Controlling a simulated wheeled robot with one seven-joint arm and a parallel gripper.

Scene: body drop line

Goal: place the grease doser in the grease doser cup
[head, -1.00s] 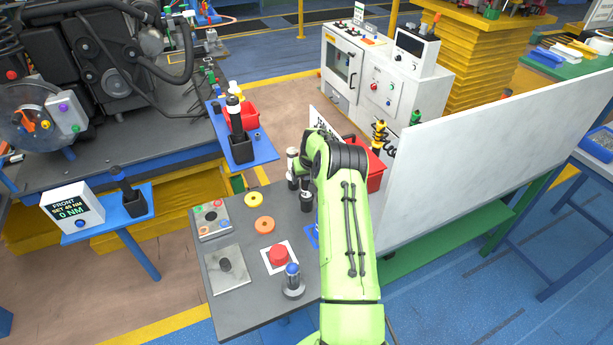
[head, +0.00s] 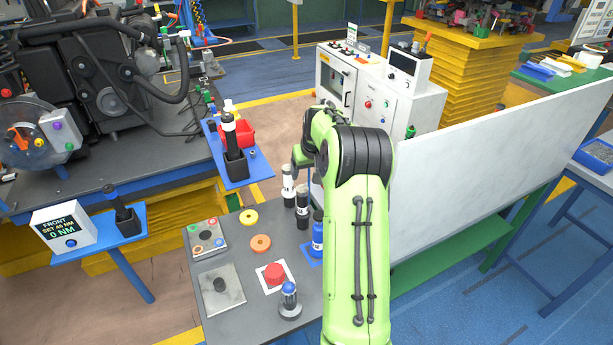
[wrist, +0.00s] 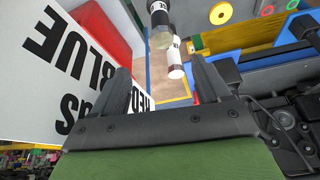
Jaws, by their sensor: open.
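My gripper (wrist: 159,66) is open and empty in the wrist view. Its fingers are apart, with two upright bottles beyond them: a black-and-white one (wrist: 160,14) and a white-bodied one (wrist: 175,70). Beside the arm on the grey table stand a white bottle (head: 288,184), a dark bottle with a white band (head: 302,208) and a blue bottle (head: 318,236). I cannot tell which one is the grease doser.
A white panel (head: 480,165) stands right of my arm. A red bin (head: 238,133) is on the shelf.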

